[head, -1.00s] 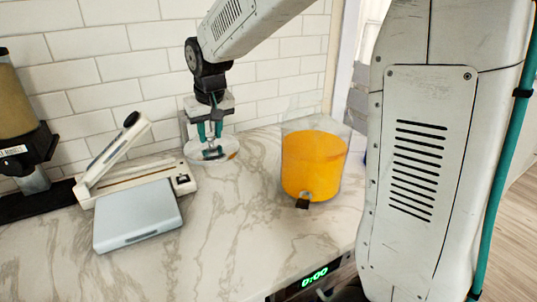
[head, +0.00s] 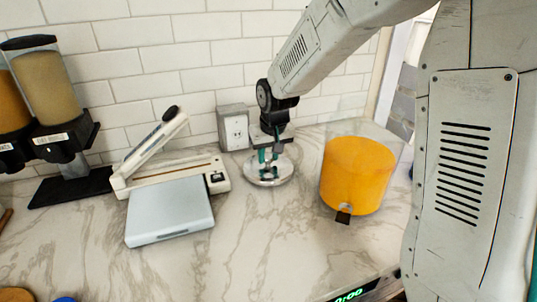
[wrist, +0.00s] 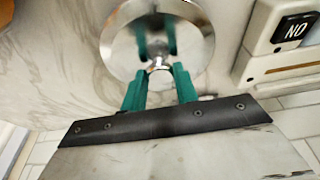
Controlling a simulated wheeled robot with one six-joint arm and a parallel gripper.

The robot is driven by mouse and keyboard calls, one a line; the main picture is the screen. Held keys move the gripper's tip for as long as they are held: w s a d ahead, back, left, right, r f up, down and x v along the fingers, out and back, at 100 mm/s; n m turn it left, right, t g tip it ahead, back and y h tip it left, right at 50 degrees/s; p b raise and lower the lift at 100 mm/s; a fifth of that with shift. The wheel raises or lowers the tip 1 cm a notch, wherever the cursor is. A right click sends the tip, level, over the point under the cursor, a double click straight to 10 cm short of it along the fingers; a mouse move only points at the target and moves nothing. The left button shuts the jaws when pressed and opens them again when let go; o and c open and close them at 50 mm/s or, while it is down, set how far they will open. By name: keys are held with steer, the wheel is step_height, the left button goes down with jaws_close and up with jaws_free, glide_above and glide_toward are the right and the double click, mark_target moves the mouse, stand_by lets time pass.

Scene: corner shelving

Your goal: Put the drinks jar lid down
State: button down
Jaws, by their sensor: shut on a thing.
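The drinks jar lid is a round, shiny disc with a small knob. In the head view the lid (head: 269,176) is at or just above the marble counter, between the bag sealer and the jar; I cannot tell whether it touches. My gripper (head: 266,156) points down over it. In the wrist view my gripper's teal fingers (wrist: 158,75) are shut on the knob of the lid (wrist: 190,42). The drinks jar (head: 357,176), clear with orange drink and a dark tap in front, stands upright to the right, apart from the lid.
A bag sealer (head: 215,178) with a raised arm stands left of the lid, a grey-blue flat-topped device (head: 169,210) before it. Dispensers (head: 50,90) stand far left. Counter (head: 260,235) in front of the lid is clear.

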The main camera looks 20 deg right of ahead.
mark_target(272, 171)
steer(key=c, duration=1.1)
jaws_free()
steer(key=shift+f, duration=0.15)
steer(key=v, duration=1.1)
steer(key=shift+g, duration=0.9)
steer(key=s+d, duration=0.1)
steer(key=s, duration=0.9)
steer(key=s+d+r, duration=0.1)
steer(key=s, duration=0.9)
steer(key=s+d, duration=0.1)
steer(key=s, duration=1)
steer(key=shift+r, duration=0.25)
